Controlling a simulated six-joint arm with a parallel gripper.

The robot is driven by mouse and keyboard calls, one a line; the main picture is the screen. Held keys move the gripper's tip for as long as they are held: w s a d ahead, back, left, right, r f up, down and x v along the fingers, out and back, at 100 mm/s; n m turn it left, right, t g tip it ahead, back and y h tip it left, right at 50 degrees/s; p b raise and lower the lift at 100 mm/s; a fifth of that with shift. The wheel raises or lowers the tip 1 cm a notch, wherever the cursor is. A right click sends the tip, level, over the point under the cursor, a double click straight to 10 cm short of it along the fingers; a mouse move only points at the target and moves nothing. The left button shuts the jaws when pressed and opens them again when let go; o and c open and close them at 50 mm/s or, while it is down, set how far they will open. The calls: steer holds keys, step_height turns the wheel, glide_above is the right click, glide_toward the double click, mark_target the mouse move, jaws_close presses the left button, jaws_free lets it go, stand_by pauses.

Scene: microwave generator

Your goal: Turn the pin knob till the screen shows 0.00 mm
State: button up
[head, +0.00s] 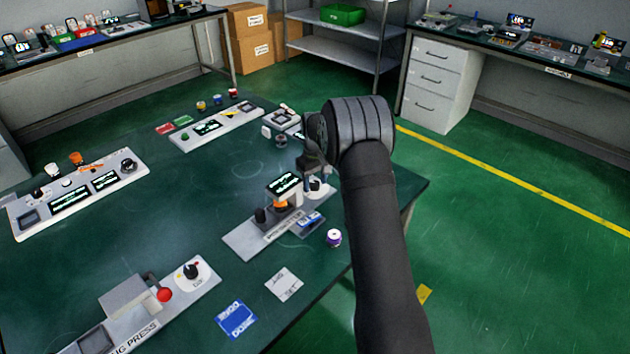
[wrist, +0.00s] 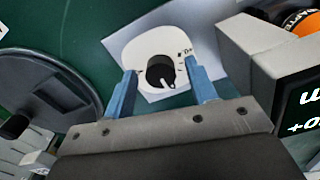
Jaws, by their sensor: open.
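The pin knob (wrist: 160,72) is a black round knob with a white pointer mark on a white rounded plate (wrist: 122,45). The knob also shows in the head view (head: 315,184), partly hidden by my gripper (head: 312,166). In the wrist view my gripper (wrist: 160,71) is open, with one blue finger on each side of the knob. I cannot tell whether the fingers touch it. The screen (head: 284,183) is a dark tilted display with light writing, too small to read in the head view. In the wrist view, its cut-off edge (wrist: 303,112) shows only the start of a "+0" reading.
An orange-and-black part (head: 281,204) and a black knob (head: 260,215) stand left of the dial on the grey base (head: 240,241). Other panels are spread over the green table (head: 170,235).

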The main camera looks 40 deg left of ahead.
mark_target(315, 183)
steer(key=shift+c, duration=0.4)
steer(key=c, duration=0.9)
steer(key=shift+m, duration=2.4)
steer(key=o, duration=1)
steer(key=shift+r, duration=0.1)
step_height(315, 183, up, 17)
steer(key=shift+r, duration=0.15)
